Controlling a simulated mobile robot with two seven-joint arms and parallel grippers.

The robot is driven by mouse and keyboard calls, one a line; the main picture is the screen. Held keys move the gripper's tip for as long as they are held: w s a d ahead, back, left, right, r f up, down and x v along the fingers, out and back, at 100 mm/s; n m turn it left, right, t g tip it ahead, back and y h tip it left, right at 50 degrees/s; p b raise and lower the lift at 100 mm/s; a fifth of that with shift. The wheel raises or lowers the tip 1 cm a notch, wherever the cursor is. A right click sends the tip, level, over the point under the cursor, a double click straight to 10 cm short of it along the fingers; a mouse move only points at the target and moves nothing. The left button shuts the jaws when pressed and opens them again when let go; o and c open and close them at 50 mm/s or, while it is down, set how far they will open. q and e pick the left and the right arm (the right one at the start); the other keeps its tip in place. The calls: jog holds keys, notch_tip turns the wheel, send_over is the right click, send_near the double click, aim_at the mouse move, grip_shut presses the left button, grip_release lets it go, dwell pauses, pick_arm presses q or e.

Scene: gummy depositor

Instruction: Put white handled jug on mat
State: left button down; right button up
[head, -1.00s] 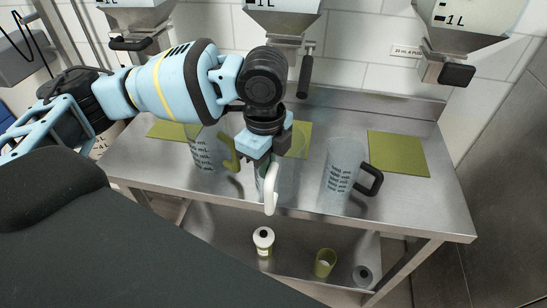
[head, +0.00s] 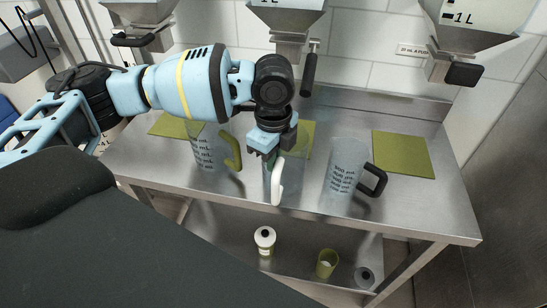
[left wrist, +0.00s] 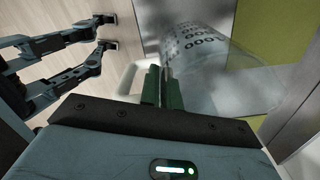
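The white handled jug (head: 270,187) is clear, with a white handle facing the front. It is upright or nearly so, in front of the green middle mat (head: 307,132). My left gripper (head: 270,155) is at its top. In the left wrist view, the two green fingers (left wrist: 163,90) are close together at the jug's rim by the handle (left wrist: 127,78), with the printed jug body (left wrist: 215,75) to the right. They appear shut on the jug's wall. Whether its base touches the table is unclear.
A green-handled jug (head: 203,150) stands close on the left, a black-handled jug (head: 343,178) on the right. Green mats lie at left (head: 170,127) and right (head: 403,154). Hoppers (head: 285,17) hang above the steel table (head: 425,205). A lower shelf holds small containers.

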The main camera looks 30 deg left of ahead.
pick_arm(q)
jog(key=c, duration=1.6)
grip_release()
jog(key=shift+f, duration=0.1)
jog(key=shift+o, duration=0.2)
notch_tip(320, 180, up, 12)
jog(key=shift+r+p, duration=0.2)
jog(key=shift+p, duration=0.2)
